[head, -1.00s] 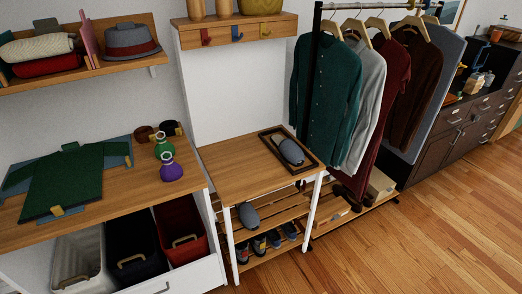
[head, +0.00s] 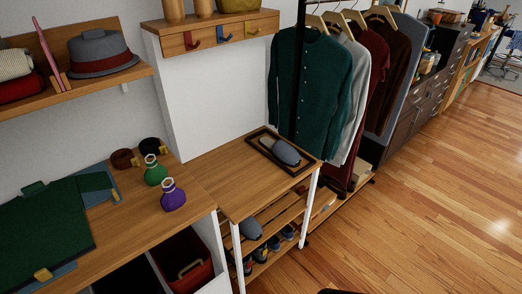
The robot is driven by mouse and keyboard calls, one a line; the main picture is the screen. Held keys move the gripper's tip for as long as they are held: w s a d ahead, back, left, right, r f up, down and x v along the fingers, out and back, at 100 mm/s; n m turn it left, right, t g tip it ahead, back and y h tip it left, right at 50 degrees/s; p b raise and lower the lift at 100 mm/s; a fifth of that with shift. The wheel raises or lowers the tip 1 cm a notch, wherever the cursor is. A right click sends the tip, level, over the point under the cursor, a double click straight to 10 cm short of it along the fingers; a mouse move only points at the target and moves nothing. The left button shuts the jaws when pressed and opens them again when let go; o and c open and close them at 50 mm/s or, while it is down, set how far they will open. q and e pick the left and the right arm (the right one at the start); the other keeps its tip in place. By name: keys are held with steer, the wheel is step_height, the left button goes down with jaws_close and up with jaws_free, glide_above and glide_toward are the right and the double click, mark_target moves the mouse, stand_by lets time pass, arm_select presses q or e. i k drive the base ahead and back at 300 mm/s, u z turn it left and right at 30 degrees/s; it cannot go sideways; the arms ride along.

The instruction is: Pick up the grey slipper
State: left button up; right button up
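One grey slipper (head: 280,151) lies in a dark-rimmed tray (head: 304,169) on top of the wooden shoe bench (head: 220,172). A second grey slipper (head: 250,228) lies on the slatted shelf below the bench top, partly shaded. Neither slipper is touched by a gripper. Neither of my grippers shows in the head view. A small dark shape at the bottom edge is too cut off to identify.
Clothes hang on a rack (head: 310,85) behind the bench. Several shoes (head: 273,244) stand on the lower shelf. The wooden floor (head: 430,200) at right is clear.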

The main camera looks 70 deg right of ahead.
mark_target(285, 153)
steer(key=z, duration=0.3)
steer(key=i, duration=0.6)
steer(key=z, duration=0.55)
